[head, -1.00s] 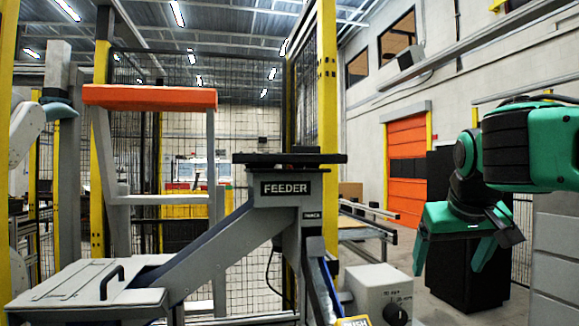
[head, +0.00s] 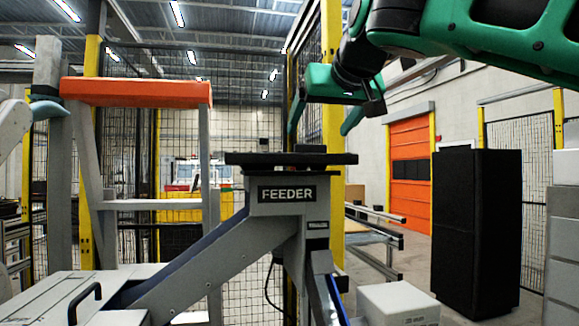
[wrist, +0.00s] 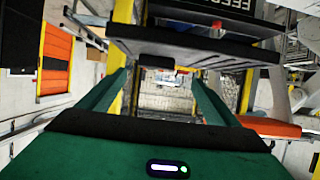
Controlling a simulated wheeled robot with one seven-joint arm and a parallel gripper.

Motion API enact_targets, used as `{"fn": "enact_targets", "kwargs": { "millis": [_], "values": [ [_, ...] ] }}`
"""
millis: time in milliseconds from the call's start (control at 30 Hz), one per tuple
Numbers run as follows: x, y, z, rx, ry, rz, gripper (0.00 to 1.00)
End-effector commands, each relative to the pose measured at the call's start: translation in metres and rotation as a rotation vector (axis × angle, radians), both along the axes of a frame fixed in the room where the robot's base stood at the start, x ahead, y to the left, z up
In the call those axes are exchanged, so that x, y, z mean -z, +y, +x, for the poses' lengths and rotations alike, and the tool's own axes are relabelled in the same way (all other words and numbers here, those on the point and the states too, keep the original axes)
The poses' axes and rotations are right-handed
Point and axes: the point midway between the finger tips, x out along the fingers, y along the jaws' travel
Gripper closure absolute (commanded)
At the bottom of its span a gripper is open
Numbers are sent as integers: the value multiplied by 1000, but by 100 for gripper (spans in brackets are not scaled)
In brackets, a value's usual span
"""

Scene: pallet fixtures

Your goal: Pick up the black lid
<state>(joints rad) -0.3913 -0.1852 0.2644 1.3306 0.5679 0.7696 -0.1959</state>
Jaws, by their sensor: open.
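The black lid (head: 262,158) is a flat plate with a small raised handle (head: 308,148) on top. It rests on the grey feeder (head: 275,207), marked FEEDER. In the wrist view the lid (wrist: 200,48) spans the upper middle, and its handle (wrist: 157,62) shows between the two green fingers. My gripper (head: 322,122) is open and empty, just above the lid's right part, with its fingers pointing down on either side of the handle's line. The fingers also show in the wrist view (wrist: 160,78). Contact with the lid is not visible.
A sloping grey chute (head: 205,262) runs down left from the feeder. An orange-topped frame (head: 135,93) stands left. A white box (head: 398,303) sits low at right, and a tall black cabinet (head: 476,235) stands behind. A yellow post (head: 332,90) rises behind the feeder.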

Motion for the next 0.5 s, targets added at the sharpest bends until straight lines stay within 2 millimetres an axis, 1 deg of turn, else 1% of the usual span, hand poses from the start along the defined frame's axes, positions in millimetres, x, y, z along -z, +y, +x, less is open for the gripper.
{"fn": "enact_targets", "kwargs": {
  "millis": [33, 133, 367, 500],
  "values": [
    [5, 0, 8, 2, 3, -1, 16],
    [10, 1, 22, 5, 3, -1, 16],
    [14, 2, 35, 5, 1, 0, 16],
    [20, 3, 52, 6, 2, -1, 16]
  ]
}}
